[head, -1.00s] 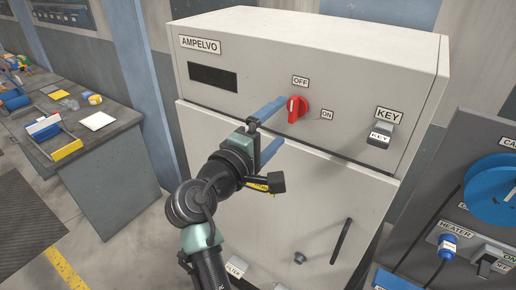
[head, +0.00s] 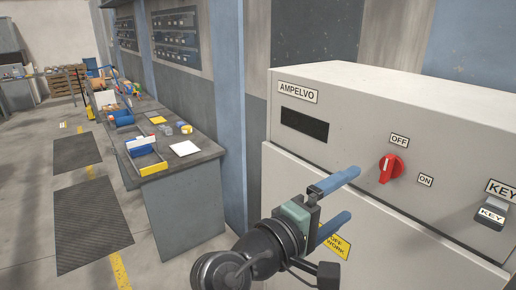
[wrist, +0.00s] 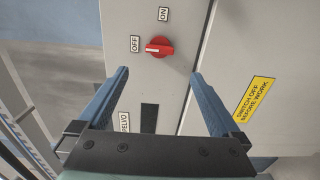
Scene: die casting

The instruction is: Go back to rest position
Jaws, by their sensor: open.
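My gripper (head: 346,201) is open and empty, its two blue fingers apart in front of the AMPELVO cabinet. In the wrist view my gripper (wrist: 160,82) also shows with nothing between its fingers. The red rotary switch (head: 391,168) is on the cabinet front, to the right of the fingers in the head view, between the OFF and ON labels. It shows beyond the fingertips in the wrist view (wrist: 159,47), clear of them. The cabinet (head: 420,105) is light grey with a dark display.
A KEY switch (head: 491,212) is at the right edge. A yellow warning label (wrist: 255,98) is on the cabinet door. A grey workbench (head: 190,190) with boxes and small parts stands to the left. Open floor with dark mats (head: 92,222) lies further left.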

